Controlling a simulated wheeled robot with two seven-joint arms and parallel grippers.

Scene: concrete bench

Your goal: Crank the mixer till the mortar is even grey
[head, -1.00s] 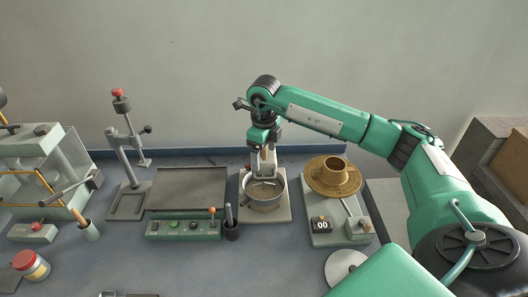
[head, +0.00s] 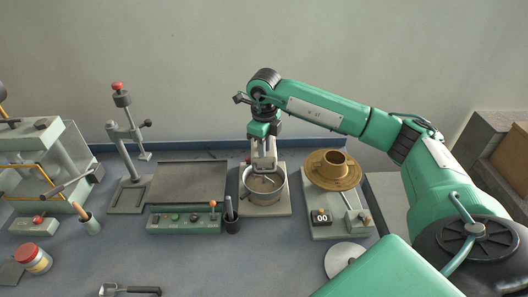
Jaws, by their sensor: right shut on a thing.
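The mixer stands mid-bench on a pale base plate (head: 283,208), with a round metal bowl (head: 265,197) at its front. A paddle or bar shows inside the bowl. The mortar in it looks greyish, but it is too small to tell whether the colour is even. My right gripper (head: 264,160) points down at the top of the mixer, just behind the bowl, and is shut on what I take to be the crank handle. The handle is mostly hidden by the fingers. My left gripper is out of view.
Right of the mixer stands a flow table with a brass disc (head: 333,170) and a counter reading 00 (head: 321,217). The bench front is mostly clear.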

